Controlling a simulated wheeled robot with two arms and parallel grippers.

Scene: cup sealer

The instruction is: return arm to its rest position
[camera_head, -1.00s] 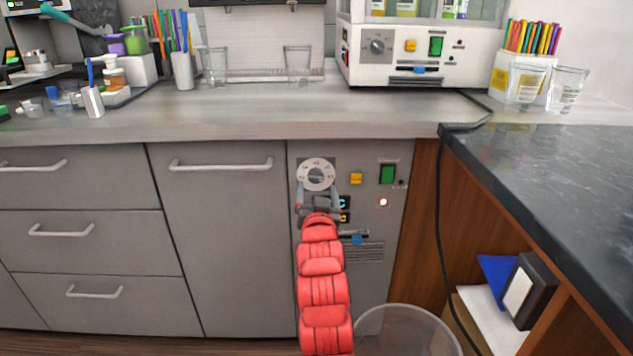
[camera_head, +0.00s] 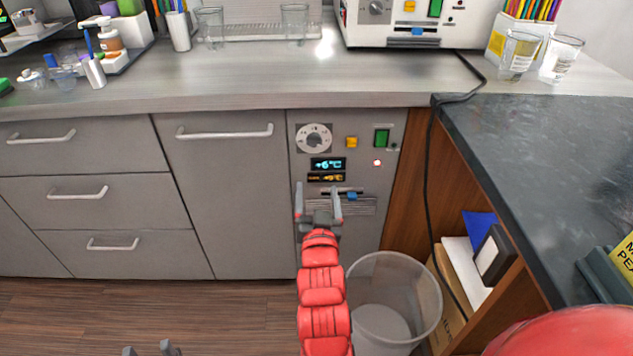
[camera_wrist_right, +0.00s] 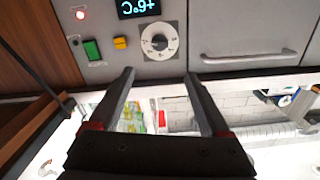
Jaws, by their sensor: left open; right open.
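My right gripper (camera_head: 318,190) ends the red arm in the middle of the head view. It is open and empty, in front of the lower cabinet panel (camera_head: 372,225), below the white dial (camera_head: 314,138) and the lit displays (camera_head: 327,170). The right wrist view shows its two spread fingers (camera_wrist_right: 160,90) with nothing between them. The dial (camera_wrist_right: 160,41) appears upside down beyond the fingertips there. My left gripper (camera_head: 149,349) shows only its fingertips at the bottom edge. They are apart, with no object visible between them, over the wooden floor.
A clear bin (camera_head: 425,310) stands on the floor just right of the red arm. The dark countertop (camera_head: 540,150) juts out at right, above a shelf with folders. Glasses (camera_head: 519,55) stand on the grey counter (camera_head: 250,75). The floor (camera_head: 200,315) at left is clear.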

